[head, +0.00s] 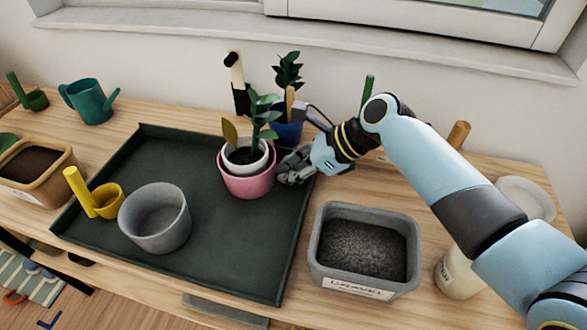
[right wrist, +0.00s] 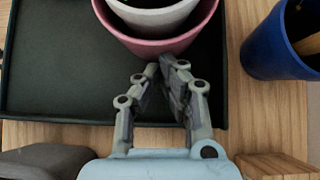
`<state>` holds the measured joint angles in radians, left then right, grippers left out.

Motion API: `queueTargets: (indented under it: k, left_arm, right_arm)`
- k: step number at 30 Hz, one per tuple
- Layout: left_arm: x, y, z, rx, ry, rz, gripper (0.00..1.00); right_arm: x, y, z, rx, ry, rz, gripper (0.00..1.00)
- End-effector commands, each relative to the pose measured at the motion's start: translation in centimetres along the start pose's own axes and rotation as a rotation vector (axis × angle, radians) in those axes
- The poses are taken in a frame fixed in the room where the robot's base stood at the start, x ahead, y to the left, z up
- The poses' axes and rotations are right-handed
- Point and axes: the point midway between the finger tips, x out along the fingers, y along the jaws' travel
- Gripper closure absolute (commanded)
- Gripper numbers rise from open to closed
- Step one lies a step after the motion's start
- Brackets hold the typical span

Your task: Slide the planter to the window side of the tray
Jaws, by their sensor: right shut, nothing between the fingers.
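The planter is a pink pot (head: 247,185) with a white pot (head: 232,161) inside it and a leafy plant growing from dark soil. It stands upright on the dark green tray (head: 235,270), towards the tray's right back part. My right gripper (head: 284,171) is shut and empty at the right side of the pink pot. In the right wrist view its fingertips (right wrist: 163,66) are at the pink pot's wall (right wrist: 155,45), touching or nearly so. The window (head: 430,22) is behind the table at the top of the head view. My left gripper is not in view.
An empty grey pot (head: 155,235) and a yellow scoop-like cup (head: 108,203) share the tray. A blue pot (head: 287,138) stands just behind my right gripper. A gravel tub (head: 365,285) stands right of the tray. The tray's front right part is clear.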

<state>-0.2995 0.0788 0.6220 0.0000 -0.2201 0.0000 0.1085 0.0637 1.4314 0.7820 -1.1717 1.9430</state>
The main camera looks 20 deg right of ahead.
Motion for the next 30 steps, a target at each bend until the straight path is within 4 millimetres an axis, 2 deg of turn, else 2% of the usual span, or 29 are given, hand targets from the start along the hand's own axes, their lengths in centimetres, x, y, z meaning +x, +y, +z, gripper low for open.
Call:
queueTargets:
  k: [5, 10, 14, 24, 30]
  left_arm:
    - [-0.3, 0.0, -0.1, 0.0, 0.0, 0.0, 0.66]
    - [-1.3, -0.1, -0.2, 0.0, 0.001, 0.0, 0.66]
    - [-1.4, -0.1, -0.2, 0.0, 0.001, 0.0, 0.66]
    - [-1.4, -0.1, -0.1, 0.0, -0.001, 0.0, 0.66]
    - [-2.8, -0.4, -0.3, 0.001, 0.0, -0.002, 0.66]
  right_arm:
    - [0.2, 0.0, 0.4, 0.002, -0.002, 0.001, 1.0]
    - [1.9, -0.1, 2.5, 0.003, -0.005, 0.001, 1.0]
    - [2.5, 0.0, 2.8, 0.0, -0.002, 0.0, 1.0]
    - [2.5, 0.0, 2.7, 0.0, -0.001, 0.0, 1.0]
    - [1.7, 0.1, 3.3, 0.0, 0.0, 0.001, 1.0]
